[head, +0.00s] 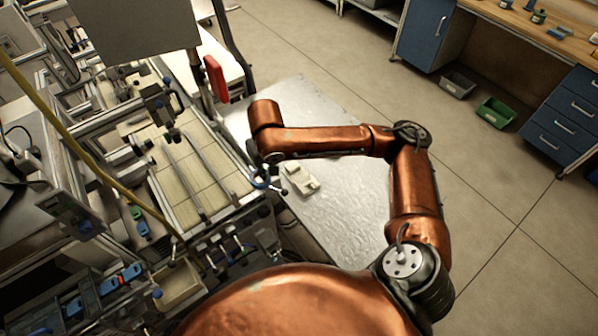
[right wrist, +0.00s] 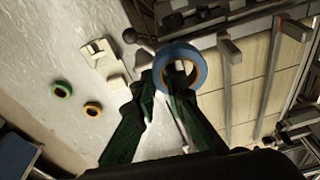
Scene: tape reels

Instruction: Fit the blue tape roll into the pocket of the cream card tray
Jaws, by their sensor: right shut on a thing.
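The blue tape roll (right wrist: 200,66) is a ring with a tan core. My right gripper (right wrist: 163,90) is shut on it, and the roll shows at the fingertips in the right wrist view. In the head view the roll (head: 261,182) hangs by my right gripper (head: 268,176), just left of the cream card tray (head: 299,181). The tray lies on the pale table, and in the right wrist view the tray (right wrist: 101,54) is left of the roll, apart from it. Its pocket is hard to make out. My left gripper is not in view.
A green tape roll (right wrist: 62,89) and a yellow tape roll (right wrist: 93,109) lie on the table (head: 342,215). A metal-framed rack with cream panels (head: 200,178) stands close along the table's left side. The table right of the tray is clear.

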